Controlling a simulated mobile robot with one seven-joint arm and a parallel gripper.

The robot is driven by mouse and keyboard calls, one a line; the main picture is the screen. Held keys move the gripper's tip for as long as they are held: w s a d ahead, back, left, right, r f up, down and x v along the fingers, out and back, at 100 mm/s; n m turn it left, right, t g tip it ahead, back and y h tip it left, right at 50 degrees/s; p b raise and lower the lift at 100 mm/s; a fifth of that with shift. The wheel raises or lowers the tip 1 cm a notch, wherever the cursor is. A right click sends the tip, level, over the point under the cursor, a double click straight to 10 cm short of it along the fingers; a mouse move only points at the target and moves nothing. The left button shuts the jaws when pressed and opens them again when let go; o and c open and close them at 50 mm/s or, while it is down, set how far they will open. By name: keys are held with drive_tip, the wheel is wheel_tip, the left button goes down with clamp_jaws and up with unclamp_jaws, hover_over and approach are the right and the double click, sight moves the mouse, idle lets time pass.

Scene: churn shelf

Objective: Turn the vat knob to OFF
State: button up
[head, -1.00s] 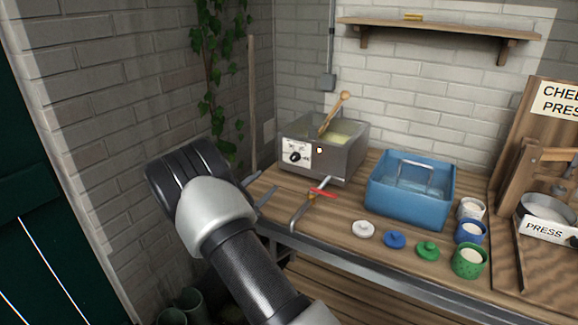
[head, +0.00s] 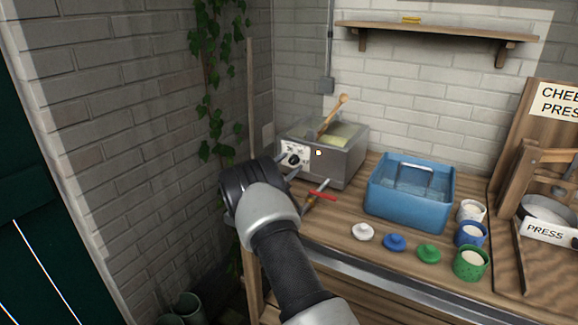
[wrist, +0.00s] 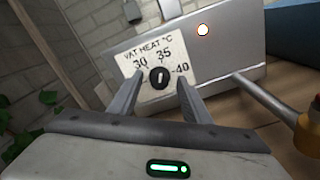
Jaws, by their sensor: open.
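The grey metal vat (head: 340,165) stands at the back left of the bench. Its white dial plate (wrist: 152,52) reads "VAT HEAT °C" with 30, 35 and 40 visible; no OFF mark can be made out. The black knob (wrist: 159,78) has a pale pointer line, nearly upright in the wrist view, and also shows in the head view (head: 293,159).
A tap with a red handle (head: 321,196) sticks out low on the vat front, close to my gripper. A blue tub (head: 408,212) stands to the right, with several lids and cups nearby. A brick wall (head: 110,140) is at left.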

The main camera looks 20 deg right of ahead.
drive_tip(key=shift+d, duration=0.1)
drive_tip(key=c, duration=1)
